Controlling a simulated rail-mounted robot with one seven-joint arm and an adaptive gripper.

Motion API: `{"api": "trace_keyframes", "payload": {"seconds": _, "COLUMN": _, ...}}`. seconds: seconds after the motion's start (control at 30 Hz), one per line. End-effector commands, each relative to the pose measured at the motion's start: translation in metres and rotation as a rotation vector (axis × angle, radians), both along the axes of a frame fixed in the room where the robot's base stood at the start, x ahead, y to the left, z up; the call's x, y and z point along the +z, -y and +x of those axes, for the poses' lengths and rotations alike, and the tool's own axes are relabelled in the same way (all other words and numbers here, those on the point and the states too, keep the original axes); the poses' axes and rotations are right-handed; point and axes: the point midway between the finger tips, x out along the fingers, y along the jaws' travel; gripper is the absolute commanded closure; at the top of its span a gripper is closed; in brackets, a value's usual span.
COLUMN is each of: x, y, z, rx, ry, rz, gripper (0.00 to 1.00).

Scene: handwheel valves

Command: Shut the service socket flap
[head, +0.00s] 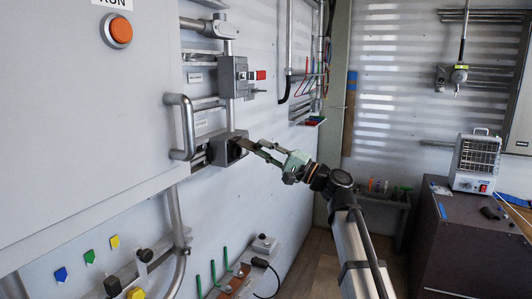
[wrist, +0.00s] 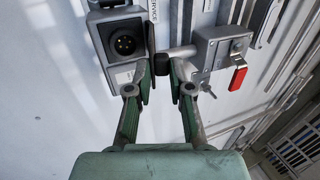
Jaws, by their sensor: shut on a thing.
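The service socket (wrist: 124,43) is a grey box with a round black pin face, at the upper left of the wrist view. In the head view, its grey housing (head: 222,149) is on the wall panel. Its flap (wrist: 151,32) stands open, seen nearly edge-on as a thin dark plate beside the socket's right side. My gripper (wrist: 160,70) is at the flap's near end and shut on it, with a gap showing between the fingers. The exact contact is hard to see. In the head view, my gripper (head: 256,147) reaches the socket from the right and partly hides the flap.
A grey switch box (wrist: 217,50) with a red lever (wrist: 237,78) is close to the right finger. In the head view, a large cabinet (head: 85,100) with a handle (head: 183,127) is left of the socket. A heater (head: 475,163) stands at the right.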

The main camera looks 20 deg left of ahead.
Motion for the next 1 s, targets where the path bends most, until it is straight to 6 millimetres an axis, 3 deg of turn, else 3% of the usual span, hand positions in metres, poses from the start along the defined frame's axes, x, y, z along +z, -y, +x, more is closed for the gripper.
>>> {"api": "trace_keyframes", "payload": {"seconds": 0.17, "x": 0.002, "y": -0.001, "z": 0.001, "rx": 0.001, "ry": 0.0, "rz": 0.001, "gripper": 1.0}}
{"api": "trace_keyframes", "payload": {"seconds": 0.2, "x": 0.002, "y": -0.001, "z": 0.001, "rx": 0.001, "ry": 0.0, "rz": 0.001, "gripper": 0.76}}
{"api": "trace_keyframes", "payload": {"seconds": 0.27, "x": 0.002, "y": -0.001, "z": 0.001, "rx": 0.001, "ry": 0.0, "rz": 0.001, "gripper": 0.58}}
{"api": "trace_keyframes", "payload": {"seconds": 0.67, "x": -0.001, "y": 0.004, "z": -0.001, "rx": -0.001, "ry": 0.0, "rz": 0.0, "gripper": 0.58}}
{"api": "trace_keyframes", "payload": {"seconds": 1.0, "x": -0.019, "y": 0.054, "z": -0.009, "rx": -0.002, "ry": -0.001, "rz": 0.0, "gripper": 0.58}}
